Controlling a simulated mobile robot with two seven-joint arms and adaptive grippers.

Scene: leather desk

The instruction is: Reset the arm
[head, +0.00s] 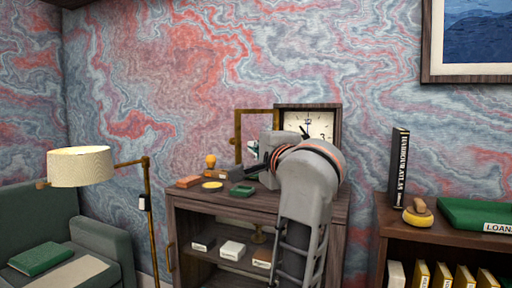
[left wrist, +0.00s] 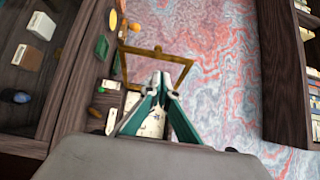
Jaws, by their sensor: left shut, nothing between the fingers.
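My left gripper (head: 254,146) is raised above the wooden cabinet (head: 186,199), in front of the clock (head: 320,124) and a brass frame (head: 237,128). My grey arm comes up from below and hides part of the cabinet. In the left wrist view the gripper's green fingers (left wrist: 160,82) come together at their tips with nothing between them. The brass frame (left wrist: 124,66) stands just beyond the fingertips in that view. My right gripper shows in neither view.
On the cabinet top are a green tray (head: 242,191), a yellow disc (head: 212,186) and a wooden-handled stamp (head: 210,162). A lamp (head: 80,167) and green armchair stand left. A shelf with a black book (head: 399,168) stands right. Open air lies above the cabinet.

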